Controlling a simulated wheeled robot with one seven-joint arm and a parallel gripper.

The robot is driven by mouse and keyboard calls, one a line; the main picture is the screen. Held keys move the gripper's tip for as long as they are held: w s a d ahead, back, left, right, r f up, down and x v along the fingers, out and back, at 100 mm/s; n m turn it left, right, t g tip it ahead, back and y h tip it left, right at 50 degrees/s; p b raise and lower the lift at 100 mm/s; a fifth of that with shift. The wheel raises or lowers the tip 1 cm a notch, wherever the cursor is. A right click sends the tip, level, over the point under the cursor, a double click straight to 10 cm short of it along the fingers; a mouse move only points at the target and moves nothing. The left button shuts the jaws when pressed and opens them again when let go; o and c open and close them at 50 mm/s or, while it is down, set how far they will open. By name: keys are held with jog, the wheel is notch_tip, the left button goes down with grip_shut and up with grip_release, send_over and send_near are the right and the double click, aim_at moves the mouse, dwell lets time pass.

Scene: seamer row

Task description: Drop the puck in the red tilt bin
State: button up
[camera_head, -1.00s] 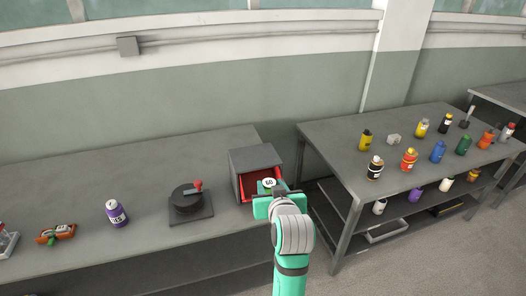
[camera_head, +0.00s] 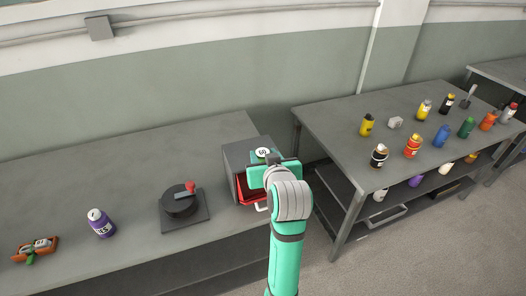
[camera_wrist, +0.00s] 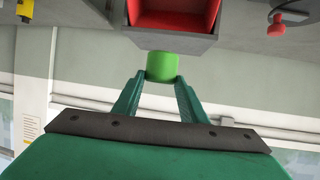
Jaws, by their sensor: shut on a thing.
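The red tilt bin (camera_head: 245,190) sits tilted out of a grey housing on the left bench's right end. A pale handle (camera_head: 262,208) shows at its front. In the wrist view the red inside of the bin (camera_wrist: 176,20) is at the top. My gripper (camera_head: 264,162) is shut on the green puck (camera_wrist: 162,66), which sits between the fingertips. My gripper hides part of the bin and housing.
Left of the bin are a black round device (camera_head: 181,200) with a red lever, a purple bottle (camera_head: 101,223) and an orange item (camera_head: 36,249). The right table (camera_head: 345,135) carries several bottles. A gap separates bench and table.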

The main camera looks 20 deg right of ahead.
jog(key=shift+f, duration=2.65)
jog(key=shift+w+f, duration=0.1)
jog(key=shift+f, duration=0.15)
jog(key=shift+d, duration=0.15)
jog(key=o, duration=0.9)
jog(key=shift+o, duration=1.4)
jog(key=v, duration=1.1)
jog(key=shift+f, duration=0.1)
